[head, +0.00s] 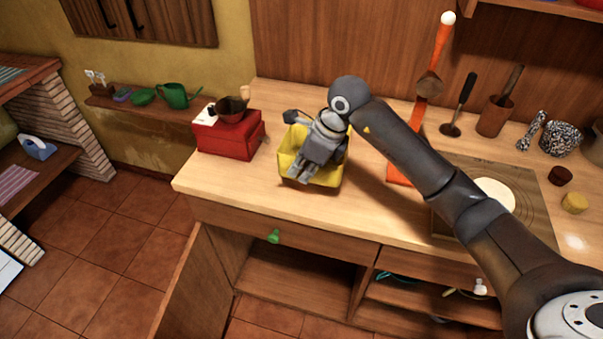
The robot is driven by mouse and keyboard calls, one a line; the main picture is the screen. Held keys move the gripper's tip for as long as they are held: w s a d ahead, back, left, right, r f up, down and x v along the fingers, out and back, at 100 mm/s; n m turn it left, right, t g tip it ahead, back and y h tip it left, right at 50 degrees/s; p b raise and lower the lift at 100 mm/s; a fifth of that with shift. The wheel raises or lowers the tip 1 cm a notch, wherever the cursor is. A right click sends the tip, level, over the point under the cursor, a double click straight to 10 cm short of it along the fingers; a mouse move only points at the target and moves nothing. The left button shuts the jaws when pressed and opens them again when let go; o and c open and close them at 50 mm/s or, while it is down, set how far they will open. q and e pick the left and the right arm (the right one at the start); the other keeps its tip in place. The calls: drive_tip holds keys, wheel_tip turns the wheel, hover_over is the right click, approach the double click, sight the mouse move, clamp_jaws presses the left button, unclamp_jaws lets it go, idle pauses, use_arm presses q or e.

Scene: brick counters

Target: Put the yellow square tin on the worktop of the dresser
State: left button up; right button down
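The yellow square tin (335,177) is on the light wooden worktop (225,185) of the dresser, near its front edge and right of a red box. It looks open at the top. My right gripper (299,175) reaches in from the right and is over the tin, pointing down to the left. It covers much of the tin's inside and near wall. Its fingertips are too small and overlapped to tell whether they grip the tin. I cannot tell whether the tin rests fully on the wood. My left gripper is not in view.
A red box (225,140) with a dark grinder on top stands left of the tin. An orange stand (432,75) is behind my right arm. A board (525,190), a utensil pot (494,117) and small jars fill the right side. Bare worktop lies at the front left.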

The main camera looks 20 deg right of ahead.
drive_tip(key=w+f, duration=0.2)
drive_tip(key=f, duration=0.1)
drive_tip(key=shift+w+d+f+p, duration=0.2)
drive_tip(key=shift+w+d+p, duration=0.15)
drive_tip(key=shift+w+d, duration=0.05)
wheel_tip(320, 180, down, 2)
drive_tip(key=shift+f+p, duration=0.1)
drive_tip(key=shift+p, duration=0.65)
drive_tip(key=shift+f, duration=0.35)
drive_tip(key=shift+f, duration=0.15)
drive_tip(key=c, duration=2.2)
unclamp_jaws()
drive_tip(key=shift+f, duration=0.15)
drive_tip(key=o, duration=0.6)
drive_tip(key=shift+c, duration=0.2)
